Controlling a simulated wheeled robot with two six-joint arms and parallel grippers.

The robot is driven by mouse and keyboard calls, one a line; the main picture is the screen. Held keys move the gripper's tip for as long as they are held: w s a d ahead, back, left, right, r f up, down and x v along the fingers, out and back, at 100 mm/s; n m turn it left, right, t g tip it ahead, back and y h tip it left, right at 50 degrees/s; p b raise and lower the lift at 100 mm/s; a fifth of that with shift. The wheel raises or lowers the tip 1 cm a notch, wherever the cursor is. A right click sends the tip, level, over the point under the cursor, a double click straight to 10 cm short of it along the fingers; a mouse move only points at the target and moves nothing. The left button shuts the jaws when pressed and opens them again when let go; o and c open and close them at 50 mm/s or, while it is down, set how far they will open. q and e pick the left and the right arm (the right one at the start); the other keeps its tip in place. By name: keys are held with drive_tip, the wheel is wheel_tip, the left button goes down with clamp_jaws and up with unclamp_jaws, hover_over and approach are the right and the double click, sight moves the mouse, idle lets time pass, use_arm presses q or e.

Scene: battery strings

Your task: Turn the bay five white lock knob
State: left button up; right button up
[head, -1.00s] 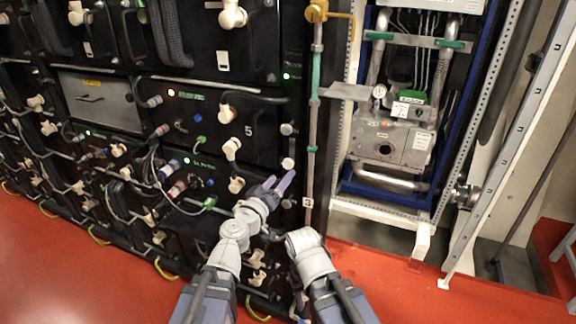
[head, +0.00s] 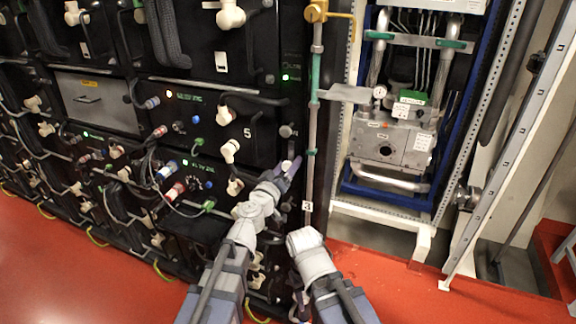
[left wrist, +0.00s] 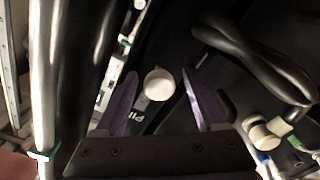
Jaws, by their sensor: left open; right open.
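The white lock knob (head: 287,165) is at the lower right edge of the black panel marked 5 (head: 247,133). In the left wrist view it is a round white cap (left wrist: 159,84) between my two purple fingers, with gaps on both sides. My left gripper (head: 286,171) is open at the knob, its fingertips on either side of it; no contact shows. In the left wrist view the fingers of this gripper (left wrist: 160,92) stand apart. My right gripper (head: 300,303) is low by the cabinet's bottom, mostly hidden by its own arm, and holds nothing that I can see.
A greyish knob (head: 286,131) sits just above the white one. White cable plugs (head: 229,148) and black cables crowd the panels to the left. A vertical pipe (head: 314,120) runs close on the right. Red floor (head: 90,270) is clear in front.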

use_arm(q)
drive_tip(key=shift+c, duration=0.4)
clamp_jaws()
